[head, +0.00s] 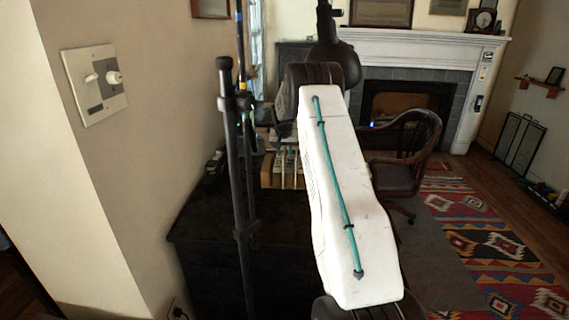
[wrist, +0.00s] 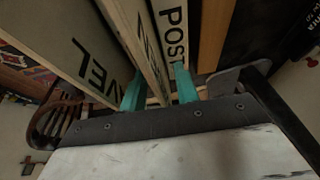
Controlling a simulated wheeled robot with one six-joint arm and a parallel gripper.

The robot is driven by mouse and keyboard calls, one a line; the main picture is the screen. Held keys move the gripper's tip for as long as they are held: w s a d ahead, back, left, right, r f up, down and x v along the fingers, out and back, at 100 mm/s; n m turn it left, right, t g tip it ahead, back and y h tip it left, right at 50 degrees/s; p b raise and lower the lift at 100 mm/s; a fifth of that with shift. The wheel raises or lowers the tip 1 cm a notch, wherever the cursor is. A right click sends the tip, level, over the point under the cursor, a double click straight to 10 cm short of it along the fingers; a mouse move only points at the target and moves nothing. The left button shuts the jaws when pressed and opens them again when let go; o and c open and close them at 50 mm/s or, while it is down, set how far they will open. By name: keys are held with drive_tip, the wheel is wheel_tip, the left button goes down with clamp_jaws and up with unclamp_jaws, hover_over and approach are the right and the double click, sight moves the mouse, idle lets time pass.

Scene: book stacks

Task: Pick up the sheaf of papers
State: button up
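In the wrist view, my gripper (wrist: 159,89) has two teal fingers standing apart. They reach down among upright, pale, wood-edged panels. A narrow lettered panel (wrist: 147,45) runs between the fingers, and I see no clear grip on it. The panel lettered "POST" (wrist: 175,32) is beside the right finger, and one ending in "VEL" (wrist: 85,48) is left of the left finger. I cannot clearly make out the sheaf of papers.
The holder stands on a dark chest or desk (head: 210,230). A dark vertical pole (head: 236,180) stands left of my arm. A wooden chair (head: 400,160) is to the right, before a fireplace (head: 410,100). A patterned rug (head: 490,245) covers the floor at right.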

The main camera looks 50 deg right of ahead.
drive_tip(key=shift+f, duration=0.15)
clamp_jaws()
idle(0.4)
